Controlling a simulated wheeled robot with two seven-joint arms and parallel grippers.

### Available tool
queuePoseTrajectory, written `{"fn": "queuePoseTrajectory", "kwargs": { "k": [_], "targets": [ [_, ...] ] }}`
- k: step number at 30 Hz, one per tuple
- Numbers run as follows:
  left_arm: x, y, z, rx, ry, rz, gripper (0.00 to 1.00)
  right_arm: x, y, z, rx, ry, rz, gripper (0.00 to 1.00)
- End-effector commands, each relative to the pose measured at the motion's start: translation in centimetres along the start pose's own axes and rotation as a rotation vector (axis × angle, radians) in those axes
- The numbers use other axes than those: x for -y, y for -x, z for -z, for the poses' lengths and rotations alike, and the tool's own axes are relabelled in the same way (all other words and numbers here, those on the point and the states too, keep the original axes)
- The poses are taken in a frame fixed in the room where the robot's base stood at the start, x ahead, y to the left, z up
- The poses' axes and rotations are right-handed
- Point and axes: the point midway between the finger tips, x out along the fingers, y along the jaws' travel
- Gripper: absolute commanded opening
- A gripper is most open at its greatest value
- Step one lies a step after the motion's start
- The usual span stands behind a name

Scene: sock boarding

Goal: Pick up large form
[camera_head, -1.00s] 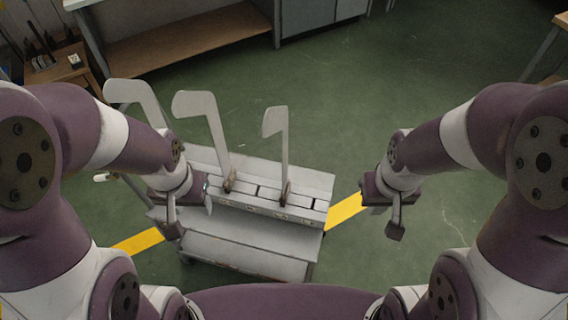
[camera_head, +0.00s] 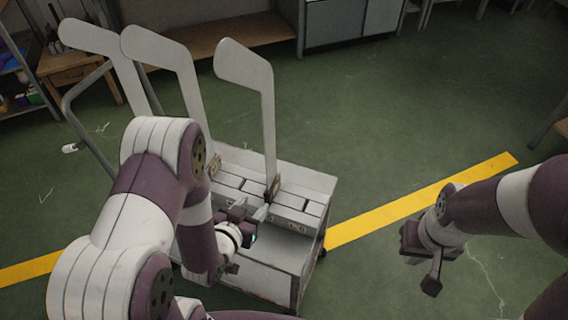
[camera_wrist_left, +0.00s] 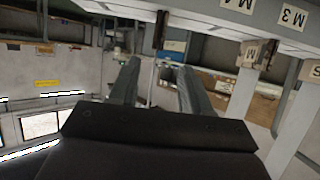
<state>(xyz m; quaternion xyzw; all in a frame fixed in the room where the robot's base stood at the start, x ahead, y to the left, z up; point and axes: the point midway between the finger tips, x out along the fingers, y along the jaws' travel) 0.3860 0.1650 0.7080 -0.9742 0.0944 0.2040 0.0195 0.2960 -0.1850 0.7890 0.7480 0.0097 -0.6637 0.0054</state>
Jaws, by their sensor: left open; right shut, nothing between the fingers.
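Three flat pale forms stand upright in the cart's rack: a left form (camera_head: 92,37), a middle form (camera_head: 160,50) and a right form (camera_head: 243,66). Their tops bend to the left. I cannot tell for sure which is the large one. My left gripper (camera_head: 258,222) is open and empty, at the front of the rack below the right form's foot. Its two fingers (camera_wrist_left: 160,85) show apart in the left wrist view. My left arm hides the lower parts of the left and middle forms. My right gripper (camera_head: 420,268) is shut and empty, right of the cart.
The grey cart (camera_head: 318,182) has a lower front shelf (camera_head: 262,270). Labels (camera_wrist_left: 292,17) with letters show upside down along the rack edge in the left wrist view. A wooden bench (camera_head: 215,40) stands behind. The green floor (camera_head: 390,110) to the right is clear.

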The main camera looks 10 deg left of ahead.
Motion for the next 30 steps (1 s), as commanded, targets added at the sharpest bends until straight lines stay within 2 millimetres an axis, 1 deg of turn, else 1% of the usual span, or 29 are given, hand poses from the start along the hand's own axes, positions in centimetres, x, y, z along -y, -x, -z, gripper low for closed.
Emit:
{"fn": "queuePoseTrajectory", "kwargs": {
  "k": [2, 6, 9, 14, 18, 22, 28, 29, 30],
  "targets": [
    [0.0, -1.3, 0.3, -0.024, -0.004, 0.0, 0.48, 0.0, -0.5, -0.1, 0.001, 0.0, 0.0, 0.0],
    [-0.1, -4.7, 0.3, -0.025, -0.005, 0.0, 0.48, 0.0, -1.3, -0.2, 0.001, 0.0, 0.0, 0.0],
    [0.0, -6.4, 0.4, -0.024, -0.003, 0.002, 0.48, 0.0, -1.6, -0.2, 0.001, 0.0, 0.0, 0.0],
    [-0.3, -8.4, 0.3, -0.021, -0.003, 0.0, 0.48, 0.0, -2.2, -0.3, 0.001, 0.0, 0.0, 0.0],
    [-0.7, -11.1, 0.1, -0.023, -0.003, 0.002, 0.48, 0.0, -3.0, -0.4, 0.001, 0.0, 0.0, 0.0],
    [-0.6, -12.4, 0.3, -0.021, -0.001, 0.003, 0.48, 0.0, -3.2, -0.4, 0.001, 0.0, 0.0, 0.0],
    [-0.6, -12.5, 0.4, -0.019, -0.001, 0.003, 0.48, 0.0, -3.1, -0.4, 0.001, 0.0, 0.0, 0.0],
    [-0.6, -12.5, 0.4, -0.019, -0.001, 0.003, 0.41, 0.0, -3.1, -0.4, 0.001, 0.0, 0.0, 0.0],
    [-0.6, -12.5, 0.4, -0.019, -0.001, 0.003, 0.28, 0.0, -3.1, -0.4, 0.001, 0.0, 0.0, 0.0]
  ]
}}
